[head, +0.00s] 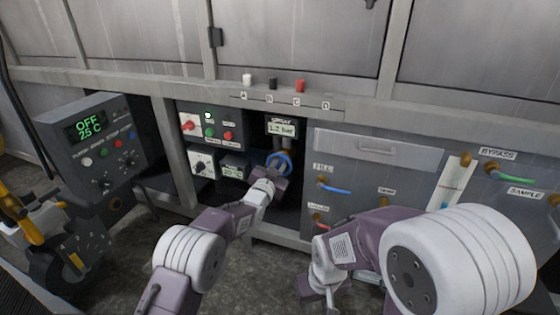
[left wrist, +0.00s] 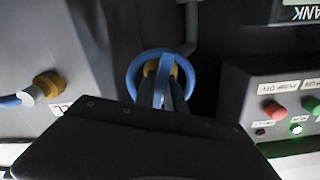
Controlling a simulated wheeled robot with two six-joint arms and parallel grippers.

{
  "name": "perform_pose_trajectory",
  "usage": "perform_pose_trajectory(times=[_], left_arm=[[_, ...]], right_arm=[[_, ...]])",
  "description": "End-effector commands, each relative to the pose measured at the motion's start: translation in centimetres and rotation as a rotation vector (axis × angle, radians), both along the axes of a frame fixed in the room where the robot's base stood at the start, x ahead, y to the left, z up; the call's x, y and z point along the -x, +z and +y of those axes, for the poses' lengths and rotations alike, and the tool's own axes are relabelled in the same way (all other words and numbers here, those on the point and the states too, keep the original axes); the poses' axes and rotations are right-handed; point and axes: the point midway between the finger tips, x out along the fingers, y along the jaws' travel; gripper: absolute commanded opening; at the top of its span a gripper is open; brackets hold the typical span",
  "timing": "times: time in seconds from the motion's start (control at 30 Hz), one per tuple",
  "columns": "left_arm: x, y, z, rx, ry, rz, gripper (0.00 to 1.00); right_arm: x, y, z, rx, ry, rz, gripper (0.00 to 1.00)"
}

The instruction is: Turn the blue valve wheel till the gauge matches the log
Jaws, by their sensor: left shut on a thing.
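I cannot identify a log in these views.
Left of the wheel are a switch panel (head: 210,128) with red and green buttons and a second display (head: 234,169). A control box (head: 95,142) reads OFF and 25 C. At right are a drawer (head: 375,148), coloured hoses and a BYPASS label (head: 497,154).

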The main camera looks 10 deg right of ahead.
Motion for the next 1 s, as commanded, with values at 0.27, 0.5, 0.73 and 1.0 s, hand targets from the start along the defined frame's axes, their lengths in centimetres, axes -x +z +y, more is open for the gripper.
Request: perform_pose_trajectory(times=[0.27,0.5,0.73,1.0], left_arm=[[-0.1,0.6,0.1,0.205,0.001,0.137,0.0],[-0.2,0.5,0.2,0.372,0.0,0.248,0.0],[-0.2,0.4,0.2,0.491,-0.001,0.327,0.0],[-0.2,0.3,0.3,0.569,-0.001,0.377,0.0]], right_arm=[[0.0,3.1,0.0,0.0,0.0,0.0,0.35],[0.0,4.7,0.0,0.0,0.0,0.0,0.35],[0.0,5.6,0.0,0.0,0.0,0.0,0.35],[0.0,6.1,0.0,0.0,0.0,0.0,0.35]])
